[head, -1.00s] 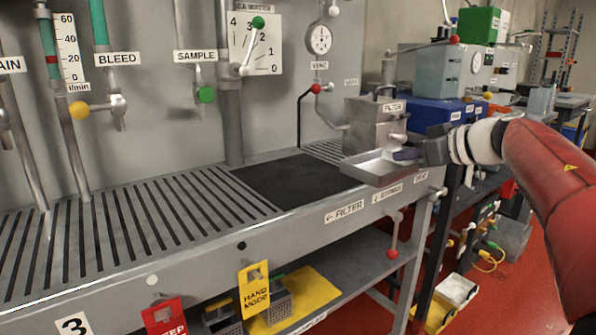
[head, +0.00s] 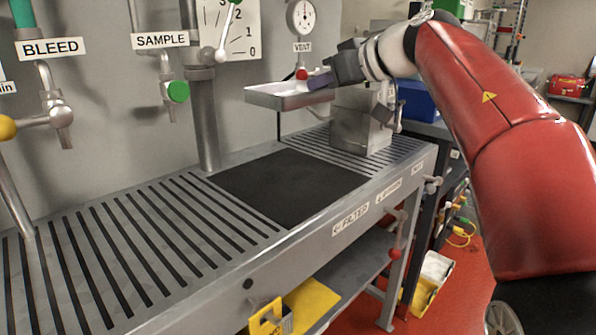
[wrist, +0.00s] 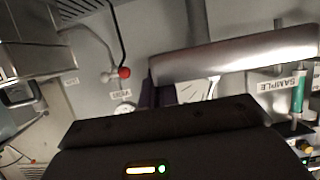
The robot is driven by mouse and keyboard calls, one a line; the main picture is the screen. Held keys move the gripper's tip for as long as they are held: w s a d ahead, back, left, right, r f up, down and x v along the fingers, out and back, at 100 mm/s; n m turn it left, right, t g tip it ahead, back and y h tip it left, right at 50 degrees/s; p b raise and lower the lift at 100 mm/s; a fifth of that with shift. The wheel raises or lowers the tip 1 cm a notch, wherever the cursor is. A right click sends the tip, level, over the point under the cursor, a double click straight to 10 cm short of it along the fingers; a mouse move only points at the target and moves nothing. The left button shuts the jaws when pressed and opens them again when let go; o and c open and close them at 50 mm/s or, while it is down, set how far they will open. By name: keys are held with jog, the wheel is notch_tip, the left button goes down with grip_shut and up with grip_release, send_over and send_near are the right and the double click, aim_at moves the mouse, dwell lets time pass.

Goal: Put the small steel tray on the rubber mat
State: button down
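The small steel tray (head: 290,97) is in the air in the head view, above the back of the bench and roughly level. My gripper (head: 318,80) is shut on its right-hand edge. In the wrist view the tray (wrist: 235,55) shows as a shiny metal strip beyond the dark gripper body. The black rubber mat (head: 290,188) lies flat and bare on the bench top, below the tray and apart from it. The fingertips are mostly hidden.
The steel filter box (head: 360,125) stands right of the mat, behind and below my gripper. Slatted grating (head: 130,245) covers the bench left of the mat. A red-knobbed vent valve (head: 301,73) and a vertical pipe (head: 203,110) are on the wall behind.

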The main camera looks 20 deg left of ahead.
aim_at(320, 186)
notch_tip(320, 186, down, 18)
jog(key=b, duration=0.7)
jog(key=shift+s+f+b, duration=0.1)
jog(key=shift+s+b, duration=0.05)
jog(key=shift+b, duration=0.15)
jog(key=shift+f, duration=0.15)
jog(key=c, duration=1.7)
grip_release()
jog(key=p+v, duration=0.1)
jog(key=v, duration=1.1)
jog(key=shift+p, duration=0.4)
jog(key=shift+d+r, duration=0.1)
jog(key=shift+r, duration=0.15)
